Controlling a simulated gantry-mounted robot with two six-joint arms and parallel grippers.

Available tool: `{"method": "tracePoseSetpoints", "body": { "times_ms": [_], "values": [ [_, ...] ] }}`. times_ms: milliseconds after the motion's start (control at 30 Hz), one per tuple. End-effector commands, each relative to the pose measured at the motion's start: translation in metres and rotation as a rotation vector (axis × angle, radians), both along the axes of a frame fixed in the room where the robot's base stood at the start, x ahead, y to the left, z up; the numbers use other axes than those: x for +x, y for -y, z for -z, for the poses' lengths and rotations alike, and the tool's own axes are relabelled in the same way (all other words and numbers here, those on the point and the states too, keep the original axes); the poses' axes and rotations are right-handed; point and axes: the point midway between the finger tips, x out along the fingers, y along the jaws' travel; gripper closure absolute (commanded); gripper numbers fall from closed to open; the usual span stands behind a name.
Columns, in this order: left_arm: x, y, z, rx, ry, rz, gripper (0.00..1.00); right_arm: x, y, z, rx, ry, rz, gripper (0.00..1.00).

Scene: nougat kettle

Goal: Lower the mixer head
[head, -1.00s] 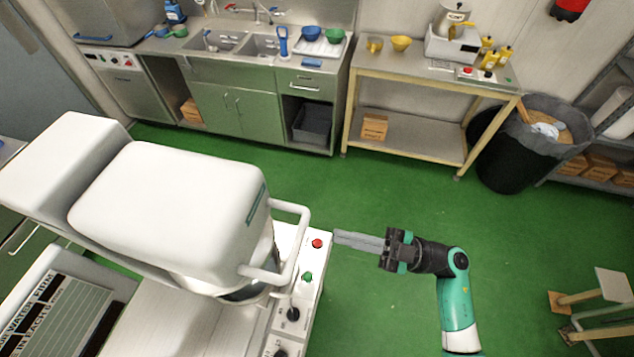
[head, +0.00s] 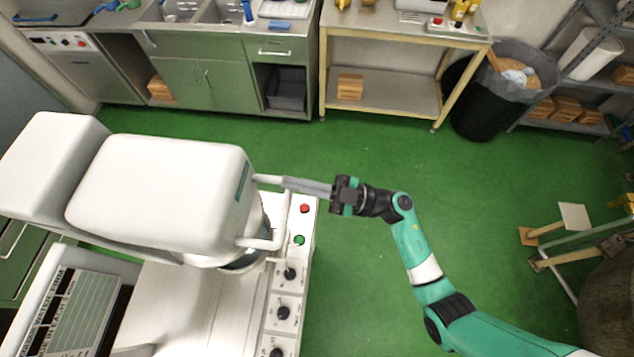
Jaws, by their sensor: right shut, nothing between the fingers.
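The white mixer head (head: 160,190) fills the left of the head view, above the mixer's base. A white bar handle (head: 276,232) sticks out from its right side. My right gripper (head: 290,184) comes in from the right with its fingers pointing left. It is shut and empty, its fingertips overlapping the upper arm of the handle in the picture. I cannot tell whether they touch it. Part of a metal bowl (head: 246,264) shows under the head. My left gripper is not in view.
The mixer's control panel has a red button (head: 304,209), a green button (head: 299,240) and dark knobs (head: 283,312). A sink counter (head: 185,80), a yellow-framed table (head: 398,95) and a black bin (head: 484,110) line the back. Green floor (head: 370,290) is free around my right arm.

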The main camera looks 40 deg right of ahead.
Motion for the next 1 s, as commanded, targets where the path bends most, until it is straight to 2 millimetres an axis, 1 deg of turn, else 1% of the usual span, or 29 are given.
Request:
{"method": "tracePoseSetpoints", "body": {
  "times_ms": [33, 200, 567, 700, 767, 867, 967, 1000],
  "values": [
    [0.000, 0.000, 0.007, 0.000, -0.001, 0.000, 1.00, 0.002, 0.004, 0.012, 0.001, -0.004, 0.002, 1.00],
    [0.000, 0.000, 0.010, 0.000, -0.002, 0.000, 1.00, 0.006, 0.008, 0.026, 0.001, -0.002, 0.001, 1.00],
    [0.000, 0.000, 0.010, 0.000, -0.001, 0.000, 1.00, 0.006, 0.009, 0.027, 0.000, 0.000, 0.001, 1.00],
    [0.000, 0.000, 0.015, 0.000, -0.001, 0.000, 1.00, 0.006, 0.009, 0.034, 0.001, -0.001, 0.001, 1.00],
    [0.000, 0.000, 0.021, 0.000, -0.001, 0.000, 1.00, 0.006, 0.009, 0.041, 0.002, -0.002, 0.002, 1.00],
    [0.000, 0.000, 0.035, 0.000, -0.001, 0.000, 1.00, 0.006, 0.009, 0.061, 0.000, -0.004, 0.003, 1.00],
    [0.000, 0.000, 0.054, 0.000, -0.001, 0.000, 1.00, 0.006, 0.009, 0.086, -0.002, -0.007, 0.003, 1.00],
    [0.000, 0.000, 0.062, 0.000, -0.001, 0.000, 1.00, 0.006, 0.009, 0.098, -0.002, -0.007, 0.003, 1.00]
  ]
}}
